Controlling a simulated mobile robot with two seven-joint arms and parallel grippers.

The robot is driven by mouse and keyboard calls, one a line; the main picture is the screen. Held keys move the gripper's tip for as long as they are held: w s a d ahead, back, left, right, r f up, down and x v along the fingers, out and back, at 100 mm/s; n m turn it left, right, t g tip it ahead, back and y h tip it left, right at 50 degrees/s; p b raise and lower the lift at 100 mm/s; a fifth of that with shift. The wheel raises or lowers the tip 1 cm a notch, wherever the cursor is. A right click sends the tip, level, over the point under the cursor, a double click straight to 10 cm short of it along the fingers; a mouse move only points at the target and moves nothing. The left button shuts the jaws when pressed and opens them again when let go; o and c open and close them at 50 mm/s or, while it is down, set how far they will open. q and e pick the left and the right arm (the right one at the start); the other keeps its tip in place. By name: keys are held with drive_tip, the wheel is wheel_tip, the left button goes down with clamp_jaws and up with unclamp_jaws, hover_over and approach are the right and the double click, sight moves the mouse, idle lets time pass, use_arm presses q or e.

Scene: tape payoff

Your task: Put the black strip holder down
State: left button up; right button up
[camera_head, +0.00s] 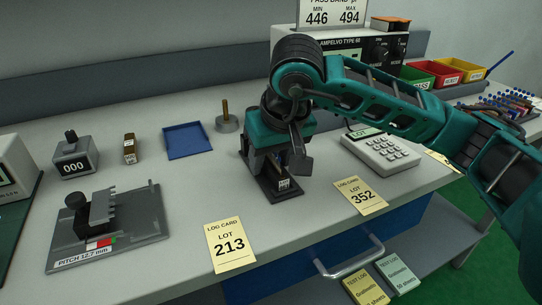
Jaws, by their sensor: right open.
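The black strip holder (268,190) stands on the grey bench top, right of the middle, with a small white label on the block at its front. My right gripper (283,166) points down right over it, and its jaws are open. The fingers and wrist hide the holder's upper and back parts, so I cannot tell whether a finger touches it. The holder appears to rest flat on the bench. My left gripper is not in view.
A keypad device (381,150) and the LOT 352 card (361,196) lie close right. The LOT 213 card (230,246) lies at the front left. A blue tray (187,140), a brass post (226,122) and a pitch gauge (142,226) stand left.

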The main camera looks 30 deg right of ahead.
sight(283, 177)
drive_tip(key=shift+r+p, duration=0.3)
drive_tip(key=p+v, duration=0.2)
drive_tip(key=v, duration=0.9)
drive_tip(key=shift+s+r, duration=0.15)
drive_tip(key=shift+r, duration=0.25)
